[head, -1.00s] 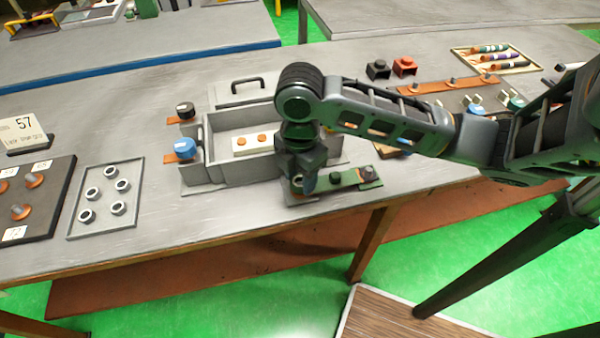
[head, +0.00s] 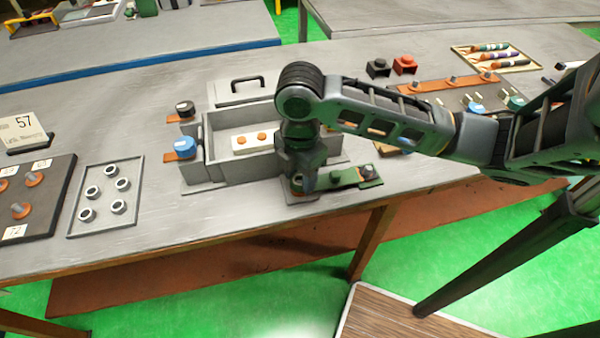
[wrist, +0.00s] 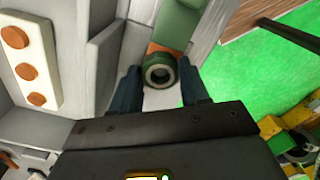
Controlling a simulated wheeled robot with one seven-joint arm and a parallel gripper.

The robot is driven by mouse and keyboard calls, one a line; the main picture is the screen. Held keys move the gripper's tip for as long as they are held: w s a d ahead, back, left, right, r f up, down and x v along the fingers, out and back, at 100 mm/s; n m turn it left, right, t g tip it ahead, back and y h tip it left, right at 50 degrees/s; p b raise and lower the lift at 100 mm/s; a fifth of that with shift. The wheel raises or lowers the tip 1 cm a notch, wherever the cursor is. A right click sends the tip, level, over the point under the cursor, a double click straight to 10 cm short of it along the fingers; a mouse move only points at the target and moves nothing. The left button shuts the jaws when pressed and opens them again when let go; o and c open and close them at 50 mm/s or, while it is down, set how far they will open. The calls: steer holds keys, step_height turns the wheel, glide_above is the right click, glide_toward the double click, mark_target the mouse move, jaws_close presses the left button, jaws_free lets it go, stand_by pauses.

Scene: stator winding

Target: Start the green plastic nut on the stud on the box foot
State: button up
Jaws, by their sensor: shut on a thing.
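The green plastic nut (wrist: 158,59) shows in the wrist view as a ring with a dark centre, between my two dark fingers. My gripper (wrist: 160,80) is shut on it. In the head view my gripper (head: 301,184) points down at the front right corner of the grey box (head: 233,178), low over the box foot. The nut is hard to make out there. An orange copper piece (wrist: 156,47) lies just beyond the nut in the wrist view. The stud is not visible; I cannot tell whether the nut touches it.
A green strip (head: 343,179) runs right from the foot. The box holds a white block (head: 252,144) with copper discs. Blue (head: 185,149) and black (head: 185,110) knobs stand left of it. A tray (head: 75,228) of several rings lies further left. The table's front edge is close.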

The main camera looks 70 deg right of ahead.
steer(key=shift+f, duration=0.15)
steer(key=m, duration=0.3)
steer(key=shift+a+m, duration=0.15)
steer(key=shift+m, duration=0.25)
steer(key=m, duration=0.2)
steer(key=shift+m, duration=0.3)
steer(key=o, duration=1)
steer(key=shift+r, duration=3.6)
steer(key=shift+f, duration=0.1)
